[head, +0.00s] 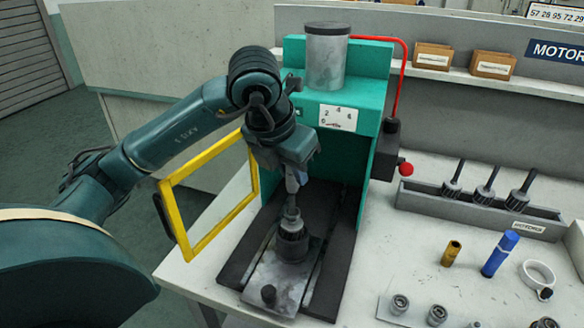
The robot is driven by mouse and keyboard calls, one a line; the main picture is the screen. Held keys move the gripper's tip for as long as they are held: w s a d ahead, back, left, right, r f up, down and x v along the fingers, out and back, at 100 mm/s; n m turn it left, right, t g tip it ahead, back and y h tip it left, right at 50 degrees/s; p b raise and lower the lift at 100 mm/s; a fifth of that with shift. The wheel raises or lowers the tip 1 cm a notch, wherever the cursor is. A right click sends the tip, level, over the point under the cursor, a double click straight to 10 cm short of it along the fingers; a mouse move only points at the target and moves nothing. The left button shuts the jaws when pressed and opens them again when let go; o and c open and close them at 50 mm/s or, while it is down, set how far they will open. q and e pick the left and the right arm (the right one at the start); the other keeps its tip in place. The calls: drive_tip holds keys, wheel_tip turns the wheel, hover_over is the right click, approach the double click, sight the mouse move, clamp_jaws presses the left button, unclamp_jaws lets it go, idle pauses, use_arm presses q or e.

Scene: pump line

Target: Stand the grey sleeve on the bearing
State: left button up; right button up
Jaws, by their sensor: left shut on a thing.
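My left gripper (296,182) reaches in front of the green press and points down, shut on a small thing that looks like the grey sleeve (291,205). Below it a dark ribbed rotor (292,243) stands upright on the metal plate (265,281) of the press bed. The held piece is in line with the rotor's top; I cannot tell whether they touch. A bearing on the rotor cannot be made out at this size. My right gripper is not in view.
The green press (362,95) has a red lever and its yellow-framed guard (210,200) stands open at left. Right on the bench are a rack (480,210) of rotors, a brass cylinder (451,253), a blue tube (500,254), a white ring (538,277) and several small bearings (400,304).

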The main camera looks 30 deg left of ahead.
sight(288, 186)
use_arm(q)
drive_tip(key=shift+f+b, duration=0.3)
drive_tip(key=shift+f, duration=0.05)
idle(0.4)
drive_tip(key=shift+f, duration=0.1)
drive_tip(key=shift+f+b, duration=2.25)
drive_tip(key=shift+f, duration=0.05)
drive_tip(key=o, duration=1.1)
drive_tip(key=shift+r, duration=0.2)
drive_tip(key=shift+r+p, duration=2.3)
drive_tip(key=shift+r, duration=0.65)
